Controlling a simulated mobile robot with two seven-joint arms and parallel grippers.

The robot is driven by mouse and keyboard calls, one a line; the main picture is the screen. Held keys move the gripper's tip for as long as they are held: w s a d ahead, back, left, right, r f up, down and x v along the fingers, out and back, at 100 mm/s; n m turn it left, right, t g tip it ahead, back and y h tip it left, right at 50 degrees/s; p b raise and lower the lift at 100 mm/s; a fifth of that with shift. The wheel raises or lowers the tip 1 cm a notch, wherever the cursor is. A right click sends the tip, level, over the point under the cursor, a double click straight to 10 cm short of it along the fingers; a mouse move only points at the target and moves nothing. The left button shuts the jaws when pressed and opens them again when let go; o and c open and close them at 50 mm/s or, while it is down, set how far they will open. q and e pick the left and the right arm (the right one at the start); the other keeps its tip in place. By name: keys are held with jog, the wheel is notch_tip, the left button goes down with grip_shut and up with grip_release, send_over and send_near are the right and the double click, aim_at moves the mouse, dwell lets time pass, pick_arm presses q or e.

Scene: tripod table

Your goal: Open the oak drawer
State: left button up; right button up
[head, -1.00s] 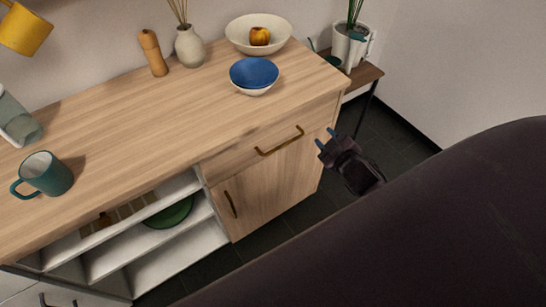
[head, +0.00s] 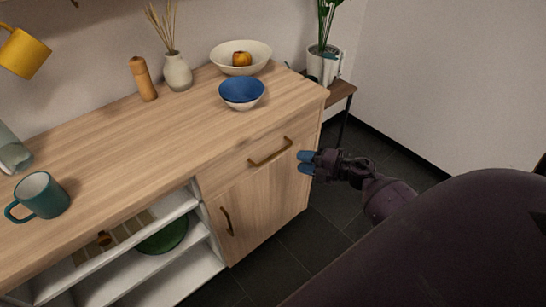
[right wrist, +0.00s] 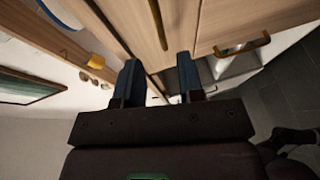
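The oak drawer (head: 228,174) is the wide front under the right part of the wooden top, and it looks closed. Its bronze bar handle (head: 270,151) is clear of any gripper. My right gripper (head: 306,162) is open and empty, just right of the handle in the head view. In the right wrist view the two blue fingers (right wrist: 160,70) are spread, and the drawer handle (right wrist: 157,22) lies ahead, lined up with the gap between them. Fingers and handle appear apart. My left gripper is not in view.
Below the drawer is a cabinet door with its own handle (head: 227,221). Open white shelves (head: 180,262) are to its left. A blue bowl (head: 242,92), a white bowl (head: 226,56) and a teal mug (head: 40,196) stand on top. The dark floor (head: 300,245) in front is clear.

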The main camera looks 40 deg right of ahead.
aim_at(274, 156)
jog(key=b+x, duration=0.1)
jog(key=x, duration=0.9)
jog(key=shift+w, duration=0.1)
grip_shut()
